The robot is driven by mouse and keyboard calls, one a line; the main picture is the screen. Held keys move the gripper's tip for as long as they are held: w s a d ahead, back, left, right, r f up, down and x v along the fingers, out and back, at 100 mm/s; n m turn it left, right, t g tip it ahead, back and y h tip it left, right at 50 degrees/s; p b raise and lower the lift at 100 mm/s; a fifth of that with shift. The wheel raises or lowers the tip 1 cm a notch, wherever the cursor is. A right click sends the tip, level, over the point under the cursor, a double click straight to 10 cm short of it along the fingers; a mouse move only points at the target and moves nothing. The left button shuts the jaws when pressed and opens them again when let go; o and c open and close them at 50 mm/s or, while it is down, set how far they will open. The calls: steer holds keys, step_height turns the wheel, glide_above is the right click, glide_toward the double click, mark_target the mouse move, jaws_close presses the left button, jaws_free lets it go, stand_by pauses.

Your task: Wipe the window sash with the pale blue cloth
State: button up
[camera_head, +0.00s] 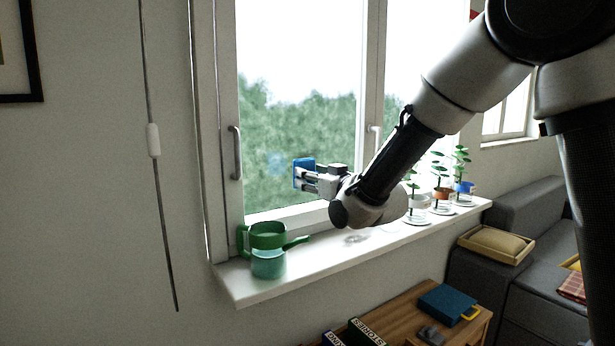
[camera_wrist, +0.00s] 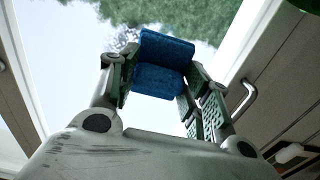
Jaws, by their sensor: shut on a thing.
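My gripper (camera_head: 308,178) is shut on a blue, block-like folded cloth (camera_head: 302,164), a stronger blue than pale. It is held upright in front of the window glass. In the wrist view the cloth (camera_wrist: 166,50) sits between the two fingers of my gripper (camera_wrist: 160,82), with the glass and greenery beyond. The white window sash (camera_head: 228,100) frames the left pane, with a grey handle (camera_head: 236,152) on its left side. A faint blue reflection shows in the glass left of the cloth. I cannot tell whether the cloth touches the glass.
A green watering can (camera_head: 267,250) stands on the left of the white sill (camera_head: 250,287). Several potted plants (camera_head: 440,190) stand on its right, partly behind my arm. Below are a wooden table (camera_head: 400,305) and a grey sofa (camera_head: 490,275). A blind cord hangs at left.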

steer(key=shift+x, duration=2.85)
steer(key=shift+x, duration=0.9)
steer(key=w+d, duration=0.6)
steer(key=d, duration=0.2)
steer(key=shift+d, duration=0.35)
steer(key=shift+r, duration=0.1)
